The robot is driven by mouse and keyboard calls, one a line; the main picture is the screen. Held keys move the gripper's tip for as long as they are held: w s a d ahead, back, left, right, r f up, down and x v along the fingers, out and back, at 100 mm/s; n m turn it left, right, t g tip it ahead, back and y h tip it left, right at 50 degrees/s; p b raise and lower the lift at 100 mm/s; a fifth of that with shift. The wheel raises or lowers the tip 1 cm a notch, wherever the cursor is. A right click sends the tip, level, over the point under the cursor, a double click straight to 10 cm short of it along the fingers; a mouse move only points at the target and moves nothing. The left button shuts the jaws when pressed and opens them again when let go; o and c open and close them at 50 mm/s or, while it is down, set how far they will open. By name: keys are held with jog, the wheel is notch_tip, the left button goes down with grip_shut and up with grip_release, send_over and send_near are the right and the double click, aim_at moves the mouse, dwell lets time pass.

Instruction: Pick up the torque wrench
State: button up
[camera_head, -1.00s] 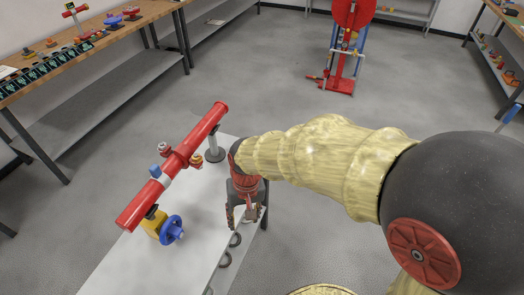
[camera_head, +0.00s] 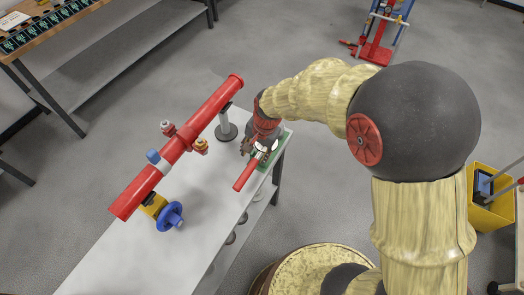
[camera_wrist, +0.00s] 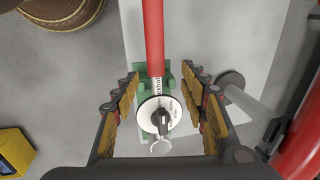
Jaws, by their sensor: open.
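The torque wrench has a red handle (camera_head: 246,174) and a round white dial with a black knob (camera_wrist: 160,115). It lies at the table's right end in the head view, its dial end partly hidden by my gripper. In the wrist view its red handle (camera_wrist: 153,35) runs up from the dial. A green holder (camera_wrist: 142,84) shows beneath the wrench. My gripper (camera_head: 258,149) is over the dial end. In the wrist view my gripper (camera_wrist: 160,76) is open, with one finger on each side of the wrench and visible gaps between.
A red pipe (camera_head: 180,145) on a grey stand (camera_head: 227,131) runs left of my gripper, with a blue handwheel valve (camera_head: 170,216) at its near end. The white tabletop (camera_head: 200,220) is mostly clear. A yellow bin (camera_head: 492,205) stands on the floor at the right.

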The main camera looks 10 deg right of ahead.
aim_at(254, 160)
jog(key=f+b, duration=0.1)
jog(key=f, duration=0.1)
jog(key=f+b, duration=0.1)
jog(key=f, duration=0.2)
jog(key=w+f+b, duration=0.1)
jog(key=f, duration=0.1)
jog(key=shift+a+f, duration=0.25)
jog(key=shift+f, duration=0.15)
jog(key=shift+s, duration=0.1)
jog(key=c, duration=0.3)
jog(key=c, duration=0.8)
grip_shut()
jog(key=shift+r, duration=0.15)
